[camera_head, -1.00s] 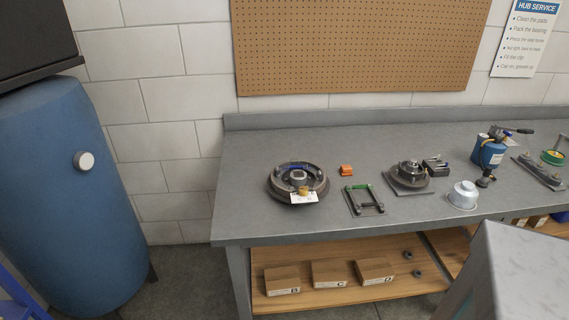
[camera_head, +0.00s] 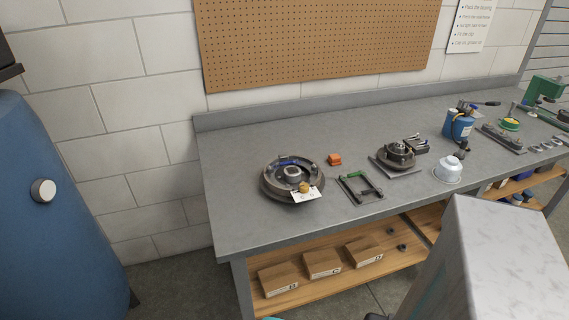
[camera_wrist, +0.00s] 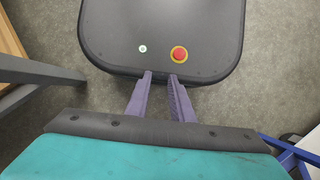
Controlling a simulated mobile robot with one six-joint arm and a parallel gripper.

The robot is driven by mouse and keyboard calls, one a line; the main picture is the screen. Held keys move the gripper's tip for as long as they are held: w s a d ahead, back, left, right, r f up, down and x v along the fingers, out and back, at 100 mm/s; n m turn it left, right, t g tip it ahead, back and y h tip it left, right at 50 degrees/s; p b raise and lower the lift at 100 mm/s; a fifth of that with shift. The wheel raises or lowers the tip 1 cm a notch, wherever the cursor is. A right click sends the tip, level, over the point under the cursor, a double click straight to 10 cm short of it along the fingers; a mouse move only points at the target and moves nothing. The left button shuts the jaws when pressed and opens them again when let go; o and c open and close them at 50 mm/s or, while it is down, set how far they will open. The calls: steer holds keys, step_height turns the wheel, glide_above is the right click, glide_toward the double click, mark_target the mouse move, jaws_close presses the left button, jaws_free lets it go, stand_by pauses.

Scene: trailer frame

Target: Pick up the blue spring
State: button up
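A small blue piece that looks like the blue spring (camera_head: 288,162) lies at the back inside the round brake assembly (camera_head: 265,186) on the workbench. It is too small to see its coils clearly. A white tag with a brass-coloured piece (camera_head: 305,190) sits at the assembly's front. My gripper (camera_wrist: 160,75) shows in the wrist view with two purple fingers apart and nothing between them. It points down over my own dark base and the floor, away from the bench. The spring is not in the wrist view.
On the workbench (camera_head: 235,225), an orange block (camera_head: 334,159), a green-and-black frame (camera_head: 360,188), a hub (camera_head: 397,156) and a white cup (camera_head: 448,170) stand right of the assembly. A grey block (camera_head: 500,250) rises at front right. A blue tank (camera_head: 50,230) stands left.

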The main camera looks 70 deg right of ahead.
steer(key=shift+d, duration=0.1)
